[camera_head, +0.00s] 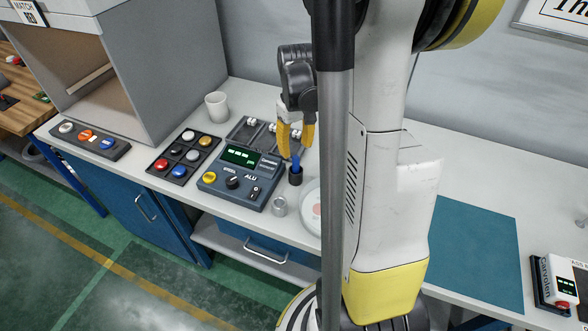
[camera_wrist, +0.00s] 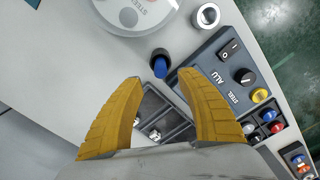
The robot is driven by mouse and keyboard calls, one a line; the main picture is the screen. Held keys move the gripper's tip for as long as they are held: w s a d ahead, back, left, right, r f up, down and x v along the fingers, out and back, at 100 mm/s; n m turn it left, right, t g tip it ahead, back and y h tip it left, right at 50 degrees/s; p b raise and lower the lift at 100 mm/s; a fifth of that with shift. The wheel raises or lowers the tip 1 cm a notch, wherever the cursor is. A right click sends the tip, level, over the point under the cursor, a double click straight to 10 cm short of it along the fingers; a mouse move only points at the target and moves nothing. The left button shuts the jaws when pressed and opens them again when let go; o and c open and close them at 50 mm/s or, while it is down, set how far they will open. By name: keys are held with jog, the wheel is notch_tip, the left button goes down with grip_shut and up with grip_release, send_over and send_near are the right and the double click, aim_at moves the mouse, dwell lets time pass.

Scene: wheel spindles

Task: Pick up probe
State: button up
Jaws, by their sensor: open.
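The probe (camera_head: 296,161) is a thin blue piece standing upright in a small black holder (camera_head: 295,177) on the bench, just right of the ALU device. In the wrist view the blue probe (camera_wrist: 160,67) shows end-on in the dark holder, just beyond my fingertips and roughly centred between them. My gripper (camera_head: 296,142) points down with its two yellow fingers apart, close above the probe. The fingers also show in the wrist view (camera_wrist: 161,82), open and with nothing between them. Whether a finger touches the probe I cannot tell.
The ALU device (camera_head: 240,178) stands left of the holder, with a small metal ring (camera_head: 279,207) in front. A dark tray (camera_head: 252,135) lies behind, near a white cup (camera_head: 217,106). A round white plate (camera_head: 311,210) is close on the right, partly hidden by my arm.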

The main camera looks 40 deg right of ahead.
aim_at(296, 157)
notch_tip(296, 157, down, 5)
jog(key=shift+s+a+r+b, duration=0.1)
jog(key=shift+b, duration=0.7)
grip_shut()
